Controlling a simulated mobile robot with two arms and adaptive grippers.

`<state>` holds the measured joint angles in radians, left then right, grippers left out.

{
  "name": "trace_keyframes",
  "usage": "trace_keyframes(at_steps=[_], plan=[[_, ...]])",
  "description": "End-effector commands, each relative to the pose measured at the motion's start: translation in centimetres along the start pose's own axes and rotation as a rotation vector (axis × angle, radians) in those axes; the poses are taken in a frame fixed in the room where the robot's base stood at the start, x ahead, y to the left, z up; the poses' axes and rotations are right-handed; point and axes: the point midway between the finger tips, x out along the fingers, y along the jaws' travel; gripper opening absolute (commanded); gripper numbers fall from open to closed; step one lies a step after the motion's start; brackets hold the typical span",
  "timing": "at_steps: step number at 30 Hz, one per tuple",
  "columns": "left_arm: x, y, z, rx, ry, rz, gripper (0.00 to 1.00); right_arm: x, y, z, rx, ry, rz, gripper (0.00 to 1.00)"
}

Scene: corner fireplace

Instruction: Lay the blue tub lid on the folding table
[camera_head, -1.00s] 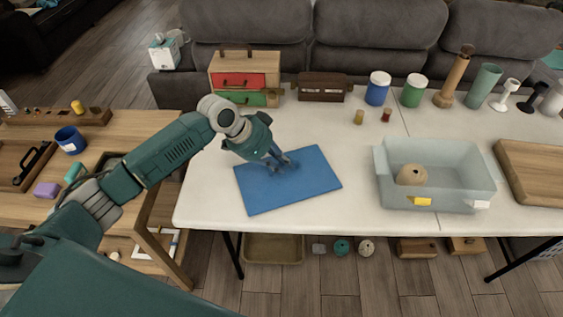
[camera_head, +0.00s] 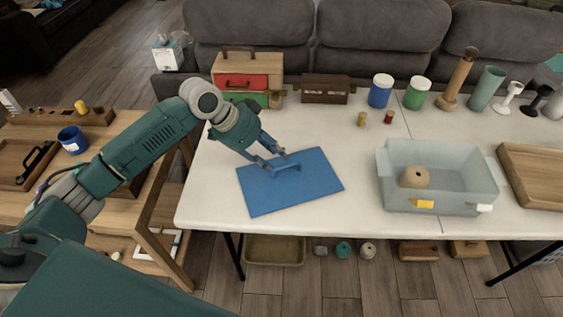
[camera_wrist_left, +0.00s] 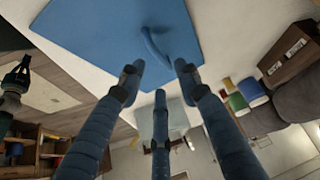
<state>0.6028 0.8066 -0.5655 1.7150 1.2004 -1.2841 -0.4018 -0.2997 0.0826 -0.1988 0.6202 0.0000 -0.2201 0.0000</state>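The blue tub lid (camera_head: 265,195) lies flat on the white folding table (camera_head: 205,205), left of the tub. Its raised handle (camera_head: 288,168) stands on its upper middle. My left gripper (camera_head: 272,158) is just beside the handle, fingers spread and empty. In the left wrist view the lid (camera_wrist_left: 100,25) and its handle (camera_wrist_left: 154,48) show beyond the open fingers of my left gripper (camera_wrist_left: 158,78), with a gap between them. The translucent tub (camera_head: 445,202) stands open on the table with a ball of twine (camera_head: 414,177) in it. My right gripper is out of view.
A drawer box (camera_head: 247,72), a brown box (camera_head: 325,88), blue jar (camera_head: 380,93) and green jar (camera_head: 417,95) line the table's back. Two small pegs (camera_head: 362,119) stand before them. A wooden side table (camera_head: 145,212) adjoins at left.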

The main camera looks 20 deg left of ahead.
Motion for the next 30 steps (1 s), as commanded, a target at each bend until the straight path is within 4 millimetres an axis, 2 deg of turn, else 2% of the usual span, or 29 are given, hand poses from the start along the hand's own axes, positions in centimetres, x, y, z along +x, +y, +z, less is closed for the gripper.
trace_keyframes(at_steps=[3, 10, 15, 30], plan=[[-2.5, -0.1, 0.0, 0.002, 0.000, -0.003, 0.33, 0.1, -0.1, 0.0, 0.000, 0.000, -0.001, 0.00], [-5.5, 0.0, 0.0, 0.000, -0.001, 0.000, 0.33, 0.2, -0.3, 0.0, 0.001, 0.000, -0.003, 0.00], [-6.0, 0.1, 0.0, 0.000, 0.000, 0.002, 0.33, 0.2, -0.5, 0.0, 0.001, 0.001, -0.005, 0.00], [-6.0, 0.0, 0.0, 0.000, 0.000, 0.002, 0.33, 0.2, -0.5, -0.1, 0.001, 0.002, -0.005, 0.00]])
